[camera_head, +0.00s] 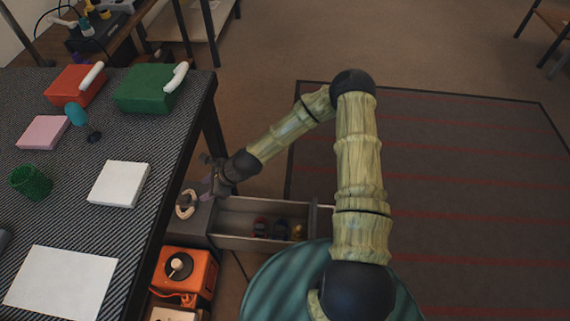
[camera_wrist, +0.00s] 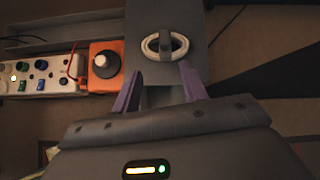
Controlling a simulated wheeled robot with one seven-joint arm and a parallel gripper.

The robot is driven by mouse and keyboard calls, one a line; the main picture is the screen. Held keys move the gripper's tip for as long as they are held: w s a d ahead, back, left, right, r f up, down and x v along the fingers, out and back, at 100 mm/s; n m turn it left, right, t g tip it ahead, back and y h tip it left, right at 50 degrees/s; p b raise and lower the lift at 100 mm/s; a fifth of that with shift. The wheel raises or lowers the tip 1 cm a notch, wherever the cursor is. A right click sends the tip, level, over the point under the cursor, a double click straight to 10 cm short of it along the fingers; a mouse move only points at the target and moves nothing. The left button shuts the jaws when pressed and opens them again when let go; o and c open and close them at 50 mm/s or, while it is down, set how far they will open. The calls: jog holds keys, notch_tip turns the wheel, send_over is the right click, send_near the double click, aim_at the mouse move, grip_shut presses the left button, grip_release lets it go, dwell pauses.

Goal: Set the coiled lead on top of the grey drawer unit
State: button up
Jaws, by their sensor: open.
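The coiled lead (camera_head: 186,204) is a pale ring lying on top of the grey drawer unit (camera_head: 199,223), beside the table. In the wrist view the coiled lead (camera_wrist: 149,46) is a whitish oval with a dark piece across its middle, flat on the grey top (camera_wrist: 145,20). My gripper (camera_head: 208,187) is just beside and apart from it. In the wrist view my gripper (camera_wrist: 160,86) shows two purple fingers spread apart with nothing between them. The unit's drawer (camera_head: 235,207) is pulled out and holds several small dark and yellowish items.
An orange device (camera_head: 205,272) with a round knob stands beside the unit; it also shows in the wrist view (camera_wrist: 113,77), next to a white strip with coloured knobs (camera_wrist: 60,72). The table (camera_head: 150,225) holds boxes, a green cup and white sheets. Floor beyond the drawer is open.

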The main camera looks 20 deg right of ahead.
jog(key=s+d+r+n+h, duration=0.4)
jog(key=s+d+r+n, duration=0.3)
jog(key=d+r+n, duration=0.3)
jog(key=s+d+r+n+h, duration=0.4)
jog(key=s+d+r+n, duration=0.4)
jog(key=d+r+n, duration=0.2)
jog(key=d+r, duration=0.2)
jog(key=d, duration=0.1)
jog(key=shift+r+n+g, duration=0.25)
jog(key=shift+n+g, duration=0.05)
jog(key=shift+s+r, duration=0.1)
jog(key=shift+r+p, duration=0.5)
jog(key=shift+p, duration=0.05)
